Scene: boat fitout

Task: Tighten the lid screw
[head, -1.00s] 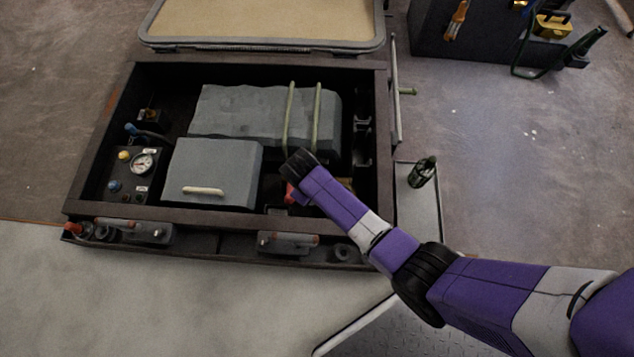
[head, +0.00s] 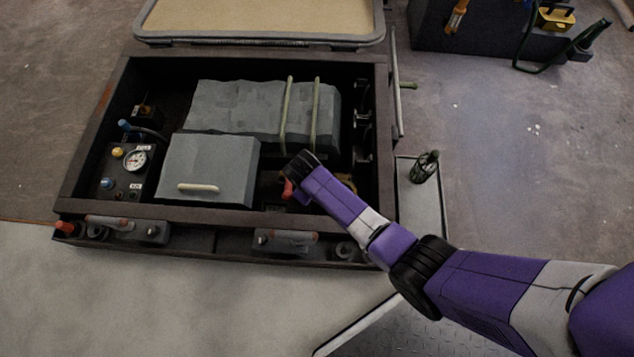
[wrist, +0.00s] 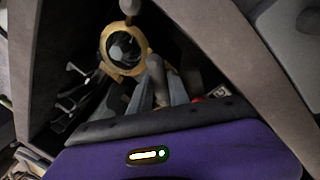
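A brass-yellow round fitting (wrist: 108,52) with a dark, glassy centre shows in the wrist view, inside a dark compartment. A small grey rounded knob (wrist: 130,7) stands at its upper rim; I cannot tell whether it is the lid screw. My gripper (wrist: 165,80) points into the compartment, its grey fingers just right of and below the fitting. In the head view, my wrist is over the right part of the open box (head: 140,212) and hides the fingertips.
A grey strapped block (head: 235,110) and a grey box with a pale handle (head: 215,160) fill the middle. A red part (head: 288,189) is beside my wrist. A gauge (head: 135,160) is at left. The dark walls stand close around my gripper. A green-black bottle (head: 425,166) stands outside, right.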

